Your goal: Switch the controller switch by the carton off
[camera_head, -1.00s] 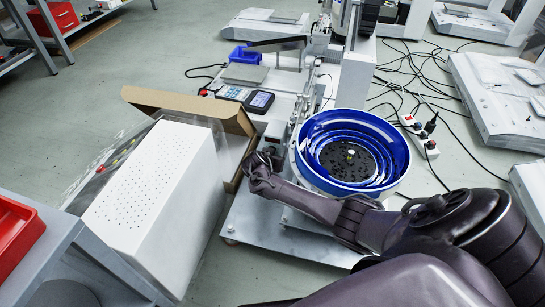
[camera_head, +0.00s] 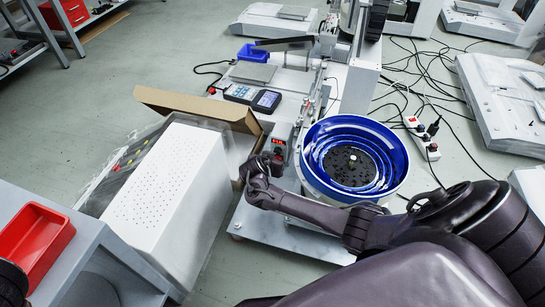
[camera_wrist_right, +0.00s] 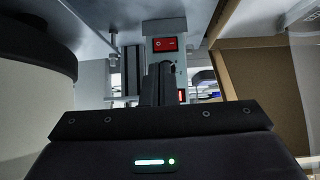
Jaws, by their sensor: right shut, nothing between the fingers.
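A small grey controller with a red face (camera_head: 279,146) stands between the open carton (camera_head: 205,108) and the blue bowl feeder (camera_head: 385,190). In the right wrist view a red rocker switch (camera_wrist_right: 165,44) sits on a grey box just above and beyond my fingers. A second small red patch (camera_wrist_right: 181,96) shows beside the fingers, partly hidden. My right gripper (camera_head: 262,162) is shut and empty, just in front of the controller and beside the carton. It also shows in the right wrist view (camera_wrist_right: 160,82), apart from the rocker as far as I can tell. My left gripper is out of view.
A white perforated box (camera_head: 165,190) stands left of my right gripper. A handheld meter (camera_head: 266,101) lies behind the controller. A red tray (camera_head: 35,240) sits on a bench at lower left. A power strip (camera_head: 424,138) and cables lie on the floor at right.

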